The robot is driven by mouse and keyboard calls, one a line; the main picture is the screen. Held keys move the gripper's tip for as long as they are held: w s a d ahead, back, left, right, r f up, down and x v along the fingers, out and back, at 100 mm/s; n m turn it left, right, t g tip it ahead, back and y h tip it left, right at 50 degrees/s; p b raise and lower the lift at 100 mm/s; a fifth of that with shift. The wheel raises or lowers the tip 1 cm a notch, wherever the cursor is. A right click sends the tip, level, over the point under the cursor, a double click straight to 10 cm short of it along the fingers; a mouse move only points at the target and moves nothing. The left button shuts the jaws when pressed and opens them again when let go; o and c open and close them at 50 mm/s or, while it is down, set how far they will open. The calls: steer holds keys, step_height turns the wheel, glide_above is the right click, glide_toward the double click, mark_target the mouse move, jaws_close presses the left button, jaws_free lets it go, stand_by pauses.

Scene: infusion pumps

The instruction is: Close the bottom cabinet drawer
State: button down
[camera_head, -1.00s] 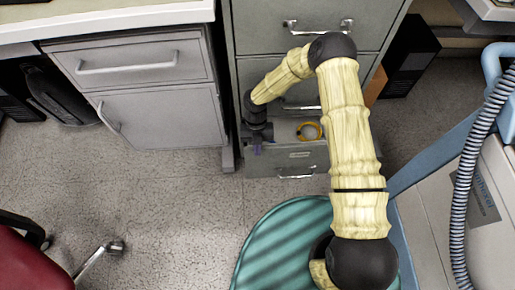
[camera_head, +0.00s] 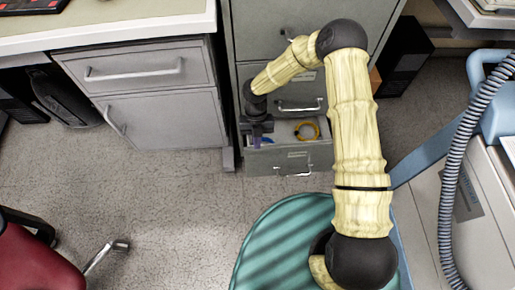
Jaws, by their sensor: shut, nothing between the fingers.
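The bottom cabinet drawer (camera_head: 268,161) is the lowest drawer of the grey filing cabinet and stands pulled out. A yellow ring-shaped item (camera_head: 307,131) and a small blue-purple item (camera_head: 266,141) lie inside it. The drawer's handle (camera_head: 293,172) is on its front face. My gripper (camera_head: 257,138) is shut and empty, pointing down at the left end of the open drawer. I cannot tell whether it touches the drawer. My arm hides part of the cabinet and the drawer's right end.
The closed drawer above (camera_head: 301,105) sits just over the open one. A desk cabinet (camera_head: 155,95) stands to the left. A red chair (camera_head: 35,255) is at the lower left, and a pale machine with a ribbed hose (camera_head: 462,170) is at the right. Floor in front is clear at left.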

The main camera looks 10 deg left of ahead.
steer(key=shift+v, duration=0.85)
steer(key=shift+w, duration=0.15)
steer(key=d+r+m+t, duration=0.2)
steer(key=d+r+m, duration=1.3)
steer(key=m, duration=0.4)
steer(key=s+d+r+m+t, duration=0.2)
steer(key=d+r+m, duration=0.3)
steer(key=m, duration=0.5)
steer(key=s+d+r+m+t+y, duration=0.1)
steer(key=s+d+r+m, duration=0.4)
steer(key=m, duration=0.5)
steer(key=shift+s+r+t, duration=0.15)
steer(key=shift+r+t, duration=0.45)
steer(key=shift+r, duration=0.1)
